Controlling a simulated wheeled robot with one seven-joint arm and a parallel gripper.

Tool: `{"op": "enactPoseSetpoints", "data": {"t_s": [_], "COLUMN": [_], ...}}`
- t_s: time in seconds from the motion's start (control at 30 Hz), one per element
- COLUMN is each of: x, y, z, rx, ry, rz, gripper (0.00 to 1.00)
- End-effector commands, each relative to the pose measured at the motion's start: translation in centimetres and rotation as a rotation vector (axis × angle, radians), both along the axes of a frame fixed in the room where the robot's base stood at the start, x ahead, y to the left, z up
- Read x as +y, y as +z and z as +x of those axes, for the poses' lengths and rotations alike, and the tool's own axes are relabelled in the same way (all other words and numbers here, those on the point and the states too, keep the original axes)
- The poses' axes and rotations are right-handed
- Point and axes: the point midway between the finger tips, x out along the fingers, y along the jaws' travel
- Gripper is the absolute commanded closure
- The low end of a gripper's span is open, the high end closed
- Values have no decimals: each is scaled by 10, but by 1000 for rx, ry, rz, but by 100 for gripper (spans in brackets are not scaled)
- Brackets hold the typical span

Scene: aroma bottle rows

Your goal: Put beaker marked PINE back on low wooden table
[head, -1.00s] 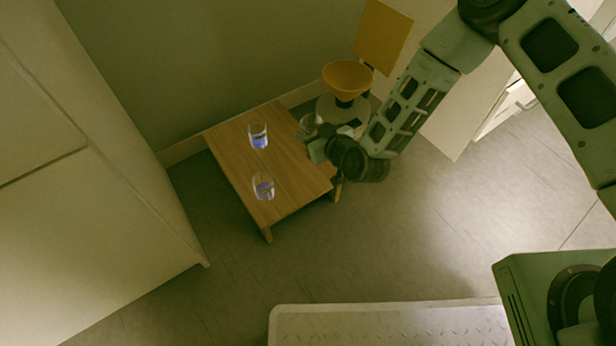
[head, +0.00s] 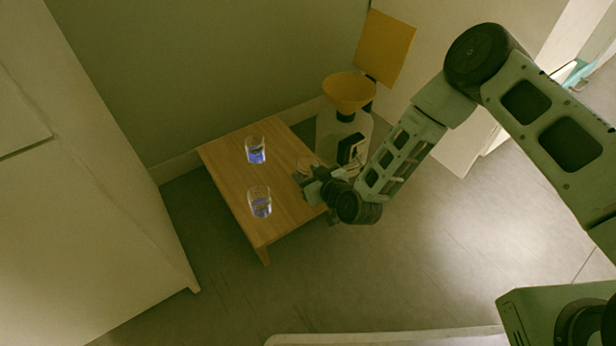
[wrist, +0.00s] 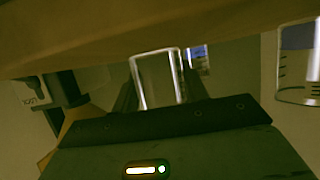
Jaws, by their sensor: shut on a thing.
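My gripper (head: 312,183) is at the right edge of the low wooden table (head: 230,180). It is shut on a clear glass beaker (head: 304,164), largely hidden by the gripper in the head view. In the wrist view this beaker (wrist: 158,80) stands between the fingers, slightly tilted in the picture. No PINE mark is readable on it, and I cannot tell whether its base touches the tabletop. Two other clear beakers with blue on them stand on the table, one at the back (head: 255,150) and one at the front left (head: 260,202).
A pale canister with an orange bowl (head: 348,92) on top stands close behind my gripper, right of the table. An orange panel (head: 386,48) is behind it. A pale cabinet (head: 85,200) is at left. The tabletop between the beakers and gripper is clear.

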Motion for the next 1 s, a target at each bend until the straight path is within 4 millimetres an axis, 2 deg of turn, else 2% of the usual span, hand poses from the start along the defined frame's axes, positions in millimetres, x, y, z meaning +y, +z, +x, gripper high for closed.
{"op": "enactPoseSetpoints", "data": {"t_s": [0.23,0.27,0.3,0.33,0.7,0.83,1.0], "x": [0,0,0,0,-1,-10,-29], "y": [-3,-2,-2,-2,4,13,28], "z": [0,0,0,0,-2,-16,-45], "rx": [0,0,0,0,1,3,5], "ry": [0,0,0,0,0,1,2], "rz": [0,0,0,0,-1,-1,-2], "gripper": [80,50,39,34,34,34,34]}}
